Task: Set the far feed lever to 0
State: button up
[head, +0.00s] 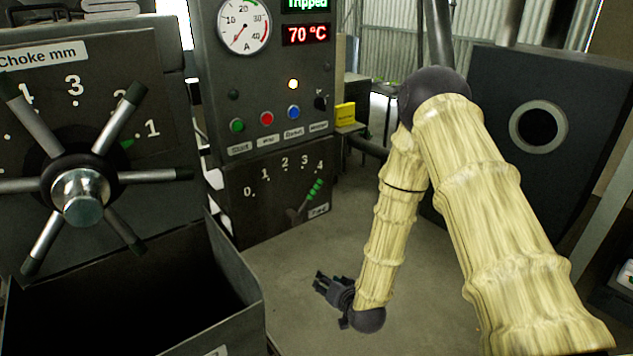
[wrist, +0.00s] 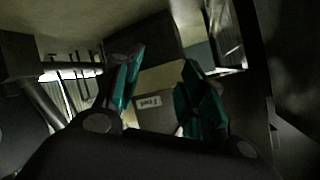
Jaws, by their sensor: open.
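A dark panel (head: 270,185) with a scale from 0 to 4 stands at the centre left in the head view. A short grey lever (head: 300,207) shows low on its right side, slanting up toward the green marks (head: 315,189) near 4. Its exact setting is too small to read. A small label (head: 318,210) sits below right. My gripper (head: 318,284) is low in front of this panel, apart from the lever and empty. In the wrist view my open gripper (wrist: 162,78) has teal fingers spread apart, with a pale label (wrist: 147,102) between them.
A choke handwheel (head: 82,195) with long spokes is at left, above an open dark bin (head: 240,275). Above the scale are an ammeter (head: 243,25), buttons (head: 266,118) and a 70 °C display (head: 306,34). A dark box with a round port (head: 538,127) stands right. Floor around my gripper is clear.

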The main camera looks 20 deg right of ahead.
aim_at(317, 190)
jog(key=w+d+r+m+t+p, duration=0.1)
jog(key=w+d+r+t, duration=0.15)
jog(key=w+r, duration=0.5)
jog(key=w+d+r+m+t+p, duration=0.1)
jog(key=w+r+t, duration=0.25)
jog(key=r, duration=0.75)
jog(key=w+p, duration=0.1)
jog(key=w, duration=0.4)
jog(key=w+p, duration=0.2)
jog(key=w, duration=0.4)
jog(key=shift+w+a+r, duration=0.15)
jog(key=shift+w+a, duration=0.05)
jog(key=shift+m, duration=0.3)
grip_shut()
